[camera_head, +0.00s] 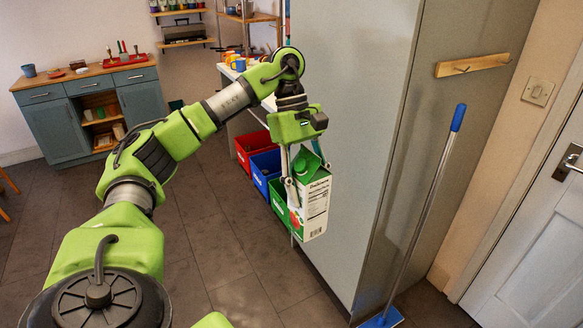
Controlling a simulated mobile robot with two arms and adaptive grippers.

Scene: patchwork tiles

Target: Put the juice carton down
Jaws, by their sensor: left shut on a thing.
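The juice carton (313,208) is green and white, with a printed panel on its white side and a red picture low on its green side. It hangs upright in my left gripper (305,181), whose fingers are shut on its upper part. The carton is in the air in front of the grey cabinet side. Behind it stands a green bin (279,203), partly hidden by the carton and the gripper. My right gripper is not in view.
A red bin (250,148) and a blue bin (264,170) line up with the green one under a counter. A tall grey panel (365,130) stands just right of the carton. A blue-ended mop (425,215) leans farther right. Tiled floor at left is clear.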

